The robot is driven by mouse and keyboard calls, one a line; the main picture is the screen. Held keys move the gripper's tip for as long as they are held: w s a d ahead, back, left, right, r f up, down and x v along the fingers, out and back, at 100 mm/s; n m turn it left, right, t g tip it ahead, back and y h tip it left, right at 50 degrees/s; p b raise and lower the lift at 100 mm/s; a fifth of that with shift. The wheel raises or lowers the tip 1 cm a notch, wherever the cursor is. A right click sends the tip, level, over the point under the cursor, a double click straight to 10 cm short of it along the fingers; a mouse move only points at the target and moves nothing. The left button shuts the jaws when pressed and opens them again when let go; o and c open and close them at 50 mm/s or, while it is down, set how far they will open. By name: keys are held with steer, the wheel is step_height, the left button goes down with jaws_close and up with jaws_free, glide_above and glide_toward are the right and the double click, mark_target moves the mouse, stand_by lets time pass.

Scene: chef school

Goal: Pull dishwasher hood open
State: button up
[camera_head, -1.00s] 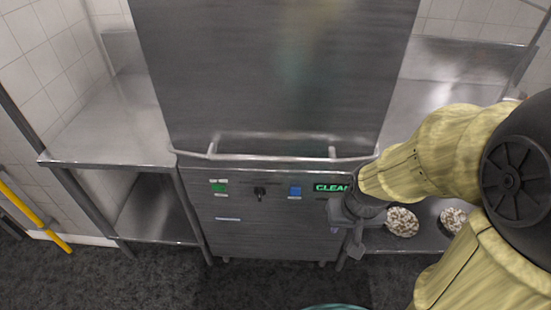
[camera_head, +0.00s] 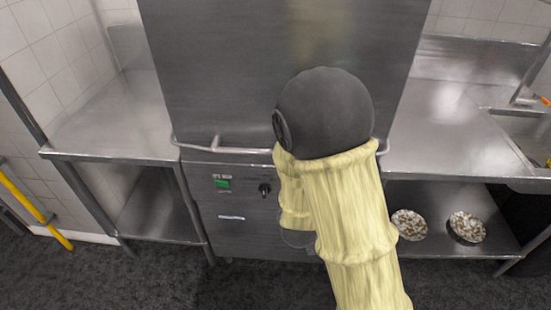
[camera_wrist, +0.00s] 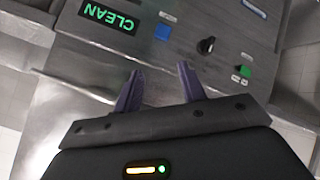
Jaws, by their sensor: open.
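The dishwasher hood (camera_head: 215,70) is a tall grey metal box, down over the machine's front panel (camera_head: 240,235). Its bar handle (camera_head: 240,151) runs along the hood's lower edge; my arm covers its right part in the head view. My gripper is hidden behind my arm there. In the wrist view my gripper (camera_wrist: 159,83) is open and empty, its two dark fingers apart in front of the control panel (camera_wrist: 185,50), which appears upside down. I cannot make out the handle in the wrist view, nor whether the fingers touch anything.
A metal side table (camera_head: 115,125) stands at the left and a counter (camera_head: 445,150) at the right, with a sink at its far end. Two speckled round items (camera_head: 408,224) (camera_head: 467,227) lie on the right lower shelf. A yellow pole (camera_head: 25,200) leans at the far left.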

steer(key=s+a+r+n+t+b, duration=0.1)
steer(key=s+a+n+t+b, duration=0.2)
steer(key=a+n+t, duration=0.5)
steer(key=n+t, duration=0.2)
steer(key=n, duration=0.1)
steer(key=shift+r, duration=0.35)
